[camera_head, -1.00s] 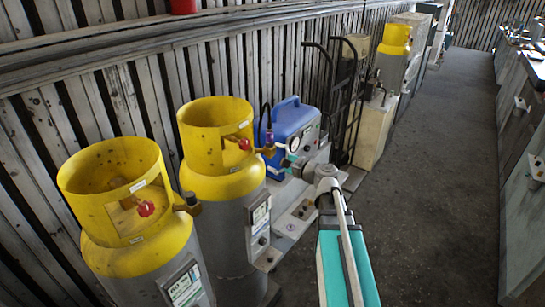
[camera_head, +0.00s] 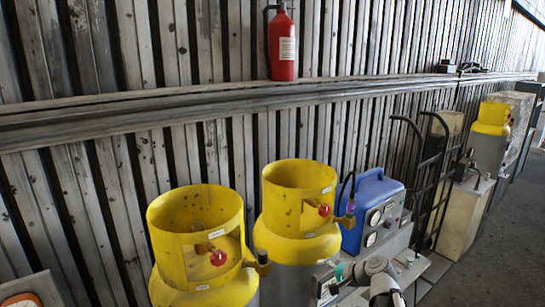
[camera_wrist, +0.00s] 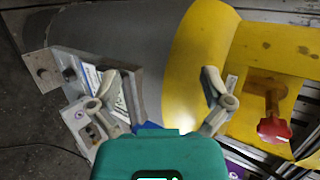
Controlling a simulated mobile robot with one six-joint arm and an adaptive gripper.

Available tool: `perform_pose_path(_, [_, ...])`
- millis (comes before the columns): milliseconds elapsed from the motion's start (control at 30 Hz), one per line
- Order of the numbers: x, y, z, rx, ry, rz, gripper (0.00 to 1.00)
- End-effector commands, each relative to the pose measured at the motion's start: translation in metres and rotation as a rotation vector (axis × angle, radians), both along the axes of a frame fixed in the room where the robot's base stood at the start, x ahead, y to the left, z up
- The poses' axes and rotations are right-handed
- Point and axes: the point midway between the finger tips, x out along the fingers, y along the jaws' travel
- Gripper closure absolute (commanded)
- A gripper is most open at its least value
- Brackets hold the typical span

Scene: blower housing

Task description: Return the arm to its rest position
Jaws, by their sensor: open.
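My gripper (camera_wrist: 160,88) is open, with its two grey fingers spread apart and nothing between them. In the wrist view it faces a grey cylinder (camera_wrist: 130,38) with a yellow collar (camera_wrist: 200,45) and a red valve knob (camera_wrist: 275,127). I cannot tell the gap to the cylinder. In the head view my arm (camera_head: 380,275) shows only at the bottom edge, beside the right-hand yellow-collared cylinder (camera_head: 297,205). The rest of the arm is out of frame, and the fingers are not clear there.
Another yellow-collared cylinder (camera_head: 196,245) stands at the left. A blue unit (camera_head: 373,210) and a black hand truck (camera_head: 435,190) stand to the right along the ribbed wall. A red fire extinguisher (camera_head: 283,45) is above the rail. Open floor (camera_head: 500,245) lies at the right.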

Motion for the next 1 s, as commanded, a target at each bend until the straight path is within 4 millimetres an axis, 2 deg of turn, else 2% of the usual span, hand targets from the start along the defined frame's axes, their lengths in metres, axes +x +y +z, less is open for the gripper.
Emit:
perform_pose_path(33, [-0.010,0.007,-0.016,-0.068,0.010,0.048,0.01])
perform_pose_path(233, [-0.043,0.017,-0.063,-0.343,0.060,0.238,0.01])
perform_pose_path(500, [-0.089,0.010,-0.111,-0.693,0.150,0.491,0.01])
perform_pose_path(733, [-0.117,-0.004,-0.131,-0.920,0.229,0.655,0.01])
perform_pose_path(1000, [-0.127,-0.013,-0.134,-1.008,0.267,0.717,0.01])
